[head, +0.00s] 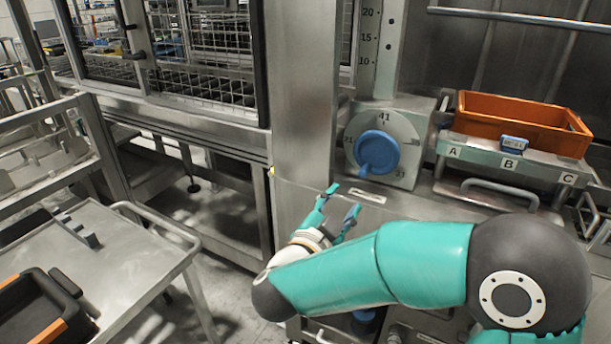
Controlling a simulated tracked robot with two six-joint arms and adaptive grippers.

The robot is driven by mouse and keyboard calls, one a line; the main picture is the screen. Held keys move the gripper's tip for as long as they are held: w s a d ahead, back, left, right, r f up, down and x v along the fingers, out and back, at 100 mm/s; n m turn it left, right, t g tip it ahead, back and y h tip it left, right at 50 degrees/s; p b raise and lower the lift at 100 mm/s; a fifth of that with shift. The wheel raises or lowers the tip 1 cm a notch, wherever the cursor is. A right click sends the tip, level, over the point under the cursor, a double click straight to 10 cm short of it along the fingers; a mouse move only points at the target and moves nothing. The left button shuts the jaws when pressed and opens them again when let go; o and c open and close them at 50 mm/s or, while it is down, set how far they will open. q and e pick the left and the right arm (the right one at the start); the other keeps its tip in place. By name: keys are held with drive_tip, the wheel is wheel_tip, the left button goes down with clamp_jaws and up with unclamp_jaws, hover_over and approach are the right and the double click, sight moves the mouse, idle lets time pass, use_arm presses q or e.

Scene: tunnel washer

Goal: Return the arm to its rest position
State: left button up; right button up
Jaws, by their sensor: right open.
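My right gripper (339,209) is open and empty. It is in the middle of the head view, in front of the steel cabinet and below the blue dial knob (377,152). A gap shows between its fingers and the knob. My right arm (375,265) comes in from the lower right and bends at the elbow toward the lower middle. My left gripper is out of view.
The round dial (407,128) is on the steel housing. An orange crate (525,112) stands on the shelf marked A, B, C at the right. A steel cart (130,255) with a black tray (38,310) stands at the left. Bare floor shows between cart and cabinet.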

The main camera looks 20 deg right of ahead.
drive_tip(key=d+f+n+p, duration=0.1)
drive_tip(key=d+f+p, duration=0.1)
drive_tip(key=f, duration=0.1)
drive_tip(key=d+f+n+g+y+p, duration=0.1)
drive_tip(key=d+f+n+p, duration=0.1)
drive_tip(key=d+f+p, duration=0.1)
drive_tip(key=w+d+f+n+y+p, duration=0.1)
drive_tip(key=d+f+p, duration=0.1)
drive_tip(key=f, duration=0.3)
drive_tip(key=shift+d+f+g+p, duration=0.15)
drive_tip(key=shift+g+p, duration=0.15)
drive_tip(key=shift+p, duration=0.2)
drive_tip(key=s+a+f+n+g+y+p, duration=0.25)
drive_tip(key=s+a+f+y, duration=0.25)
drive_tip(key=f, duration=0.5)
drive_tip(key=s+a+f+n+g+y+p, duration=0.1)
drive_tip(key=s+a+f+n+y, duration=0.35)
drive_tip(key=f, duration=0.45)
drive_tip(key=s+a+f+n+g+y, duration=0.3)
drive_tip(key=s+a+g+y, duration=0.3)
drive_tip(key=s+a, duration=0.5)
drive_tip(key=s, duration=0.2)
drive_tip(key=shift+s+f+n, duration=0.3)
